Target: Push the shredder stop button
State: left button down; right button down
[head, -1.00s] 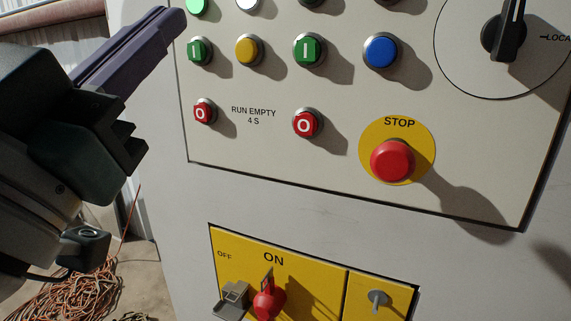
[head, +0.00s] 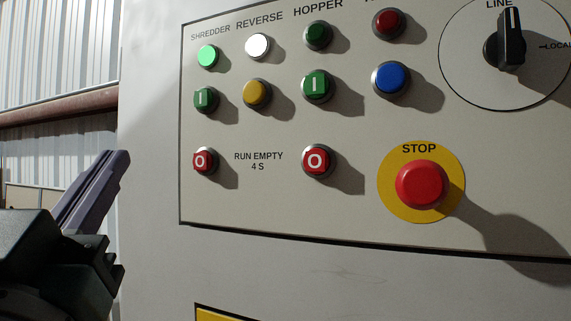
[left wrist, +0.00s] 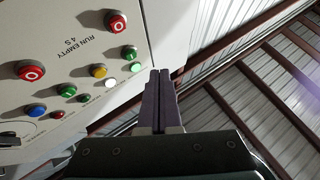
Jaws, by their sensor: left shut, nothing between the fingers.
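The shredder stop button (head: 201,161) is red with a white O. It is the lowest in the left column of the grey control panel, under the SHREDDER label and a lit green lamp (head: 208,56). My left gripper (head: 116,160) is shut and empty, its purple fingers pointing up and right. In the head view its tips are left of the button, about level with it and apart from it. In the left wrist view the shut fingers (left wrist: 160,74) point past the panel's edge; the shredder stop button (left wrist: 116,22) is up and left of the tips. My right gripper is not in view.
Close by are a green start button (head: 206,99), a yellow button (head: 256,94) and a second red O button (head: 318,161). A large red STOP button (head: 420,184) on a yellow disc sits lower right. A yellow plate (head: 215,314) shows below. Left of the cabinet is open space before a corrugated wall.

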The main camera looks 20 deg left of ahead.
aim_at(203, 161)
pick_arm(q)
jog(key=w+b, duration=0.1)
jog(key=w, duration=0.7)
jog(key=shift+w+d+b, duration=0.35)
dwell(1.8)
jog(key=shift+w, duration=0.4)
jog(key=shift+w, duration=0.45)
dwell(0.4)
jog(key=shift+s+p, duration=0.15)
jog(key=shift+p, duration=0.25)
jog(key=shift+s+p, duration=0.45)
jog(key=shift+s, duration=0.3)
